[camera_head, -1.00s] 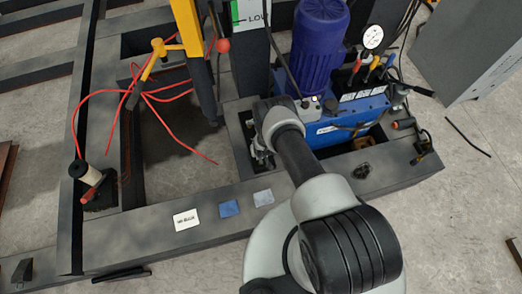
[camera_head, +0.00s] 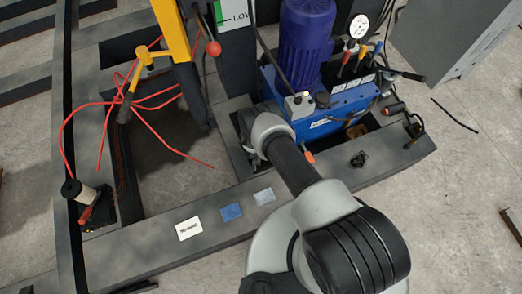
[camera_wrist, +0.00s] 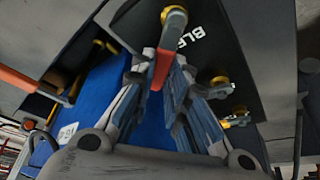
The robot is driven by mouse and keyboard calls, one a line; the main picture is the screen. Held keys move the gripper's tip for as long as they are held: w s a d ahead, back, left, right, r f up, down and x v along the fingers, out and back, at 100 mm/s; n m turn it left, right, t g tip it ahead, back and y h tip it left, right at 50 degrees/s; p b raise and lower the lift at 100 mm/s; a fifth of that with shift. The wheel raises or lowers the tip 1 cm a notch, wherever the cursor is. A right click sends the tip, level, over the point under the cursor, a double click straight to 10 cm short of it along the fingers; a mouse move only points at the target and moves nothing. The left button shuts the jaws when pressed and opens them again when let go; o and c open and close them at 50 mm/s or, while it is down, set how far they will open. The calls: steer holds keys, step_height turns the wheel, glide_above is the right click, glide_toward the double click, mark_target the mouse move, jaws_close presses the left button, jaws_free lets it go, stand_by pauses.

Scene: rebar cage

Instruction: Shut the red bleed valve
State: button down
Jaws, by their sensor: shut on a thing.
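In the wrist view, the red bleed valve's lever (camera_wrist: 162,68) hangs from a brass valve body (camera_wrist: 174,17) beside a dark plate lettered "BLE". My gripper (camera_wrist: 160,78) is shut on the lever, with one finger on each side of it. In the head view, my arm reaches down beside the blue pump unit, and my fingers (camera_head: 246,135) show only partly beside my wrist.
The blue pump (camera_head: 307,40) has a dial gauge (camera_head: 359,26) and coloured levers to its right. A yellow post (camera_head: 172,28) and red hoses (camera_head: 105,103) are left. Two more brass fittings (camera_wrist: 221,86) show in the wrist view. Cards (camera_head: 232,212) lie on the front beam.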

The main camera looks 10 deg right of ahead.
mark_target(258, 161)
steer(key=m, duration=0.1)
steer(key=s+d+m+h, duration=0.1)
steer(key=m, duration=0.1)
steer(key=shift+m+g, duration=0.3)
steer(key=shift+g, duration=0.1)
steer(key=shift+s+d+m+g+h, duration=0.2)
steer(key=shift+s+m+g, duration=0.2)
steer(key=shift+m, duration=0.65)
steer(key=shift+s+d+m+g+h, duration=0.2)
steer(key=shift+s+m+g, duration=0.15)
steer(key=shift+m, duration=0.7)
steer(key=c, duration=1.6)
jaws_free()
steer(key=shift+o, duration=0.2)
steer(key=shift+r, duration=0.1)
steer(key=v, duration=1.2)
